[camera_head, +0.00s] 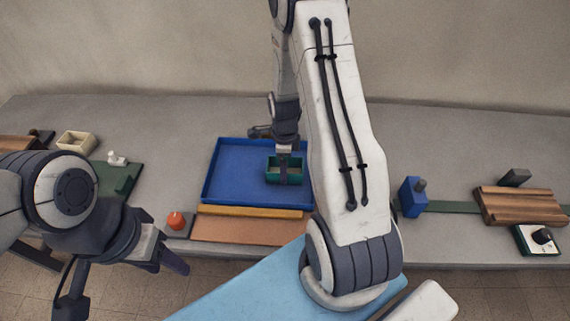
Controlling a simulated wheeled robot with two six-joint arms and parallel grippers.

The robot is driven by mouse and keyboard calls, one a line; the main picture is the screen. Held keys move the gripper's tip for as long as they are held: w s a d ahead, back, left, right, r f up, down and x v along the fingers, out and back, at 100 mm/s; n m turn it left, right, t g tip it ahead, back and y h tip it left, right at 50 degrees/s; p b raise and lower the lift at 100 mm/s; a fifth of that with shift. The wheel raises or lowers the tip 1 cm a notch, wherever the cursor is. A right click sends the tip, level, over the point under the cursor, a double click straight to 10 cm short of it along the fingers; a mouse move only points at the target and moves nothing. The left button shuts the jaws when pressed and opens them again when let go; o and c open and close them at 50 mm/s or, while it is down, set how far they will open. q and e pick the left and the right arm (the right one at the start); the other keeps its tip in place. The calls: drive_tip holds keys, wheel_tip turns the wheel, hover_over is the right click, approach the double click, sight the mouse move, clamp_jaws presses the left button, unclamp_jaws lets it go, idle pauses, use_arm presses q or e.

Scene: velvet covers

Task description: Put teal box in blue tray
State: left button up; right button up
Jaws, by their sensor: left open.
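The teal box (271,176), an open-topped box, is inside the outline of the blue tray (230,172) at its right side. I cannot tell whether it rests on the tray floor or is held just above it. My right gripper (284,172) points down at the box, with a dark finger over its opening and front wall. Its other finger is hidden, so its grip is unclear. My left gripper (122,280) is open and empty at the lower left, in front of the table edge and away from the tray.
A yellow-orange strip (250,211) and brown board (235,230) lie before the tray. An orange knob (177,221) is at left; a cream box (76,142) stands farther back. A blue block (412,197) and wooden block (520,206) are at right. Grey table behind the tray is clear.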

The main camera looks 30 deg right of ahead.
wheel_tip(320, 180, up, 12)
drive_tip(key=s+a+r+n, duration=0.2)
drive_tip(key=a+r+n, duration=0.1)
drive_tip(key=a+n, duration=0.45)
drive_tip(key=s+a+r+n, duration=0.3)
drive_tip(key=a+n, duration=0.3)
drive_tip(key=a, duration=0.2)
drive_tip(key=s+a+r+n, duration=0.1)
drive_tip(key=s+a+n, duration=0.4)
drive_tip(key=s+n, duration=0.2)
drive_tip(key=s+a+r+n+y, duration=0.1)
drive_tip(key=s+a+n, duration=0.3)
drive_tip(key=s+n, duration=0.4)
drive_tip(key=r+n, duration=0.1)
drive_tip(key=n, duration=0.3)
drive_tip(key=shift+a, duration=0.4)
